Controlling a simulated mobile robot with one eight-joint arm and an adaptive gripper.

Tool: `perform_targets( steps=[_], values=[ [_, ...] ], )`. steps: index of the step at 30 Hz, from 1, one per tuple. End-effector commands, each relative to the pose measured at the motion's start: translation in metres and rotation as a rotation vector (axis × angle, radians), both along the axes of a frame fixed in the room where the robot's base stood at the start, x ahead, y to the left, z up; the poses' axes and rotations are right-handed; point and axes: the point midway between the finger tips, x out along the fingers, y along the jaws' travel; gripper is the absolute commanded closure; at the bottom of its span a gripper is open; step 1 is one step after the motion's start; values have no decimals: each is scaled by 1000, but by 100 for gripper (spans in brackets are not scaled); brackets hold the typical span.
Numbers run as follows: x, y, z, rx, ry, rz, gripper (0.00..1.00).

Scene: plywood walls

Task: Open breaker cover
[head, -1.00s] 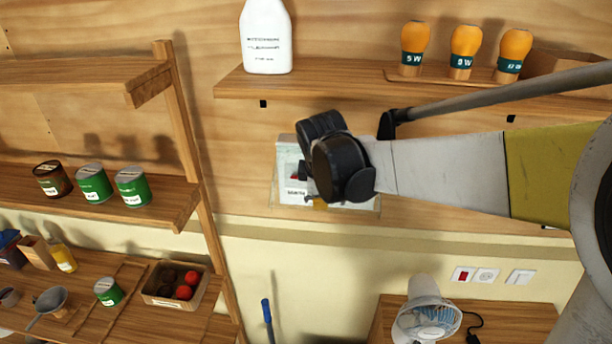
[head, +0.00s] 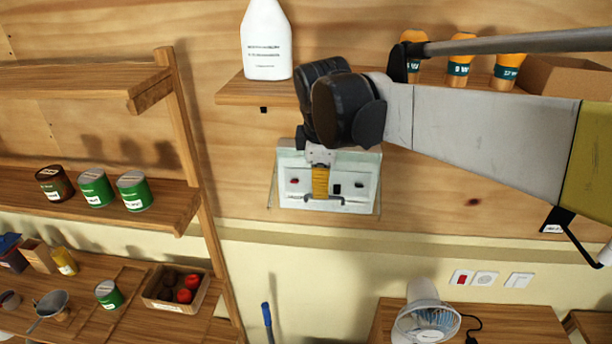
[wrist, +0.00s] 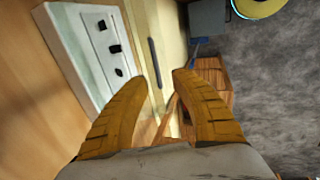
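I cannot tell if the cover is shut. My gripper (head: 320,196) points down in front of the box and hides its middle. In the wrist view the yellow fingers of my gripper (wrist: 160,82) are apart with nothing between them. The box (wrist: 85,55) is at upper left there, and a dark bar (wrist: 155,63) lies beyond the fingertips.
A wooden rack (head: 190,130) with cans is at left. A fan (head: 428,322) stands on a table below. The wall beneath the box is clear.

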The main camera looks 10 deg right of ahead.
Motion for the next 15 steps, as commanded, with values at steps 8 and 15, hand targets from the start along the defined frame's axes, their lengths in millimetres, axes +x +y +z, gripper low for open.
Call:
perform_targets(
  steps=[8, 15],
  values=[
    [-13, 4, 37, 0, 0, 1, 70],
    [-14, 5, 41, 0, 0, 0, 70]
  ],
)
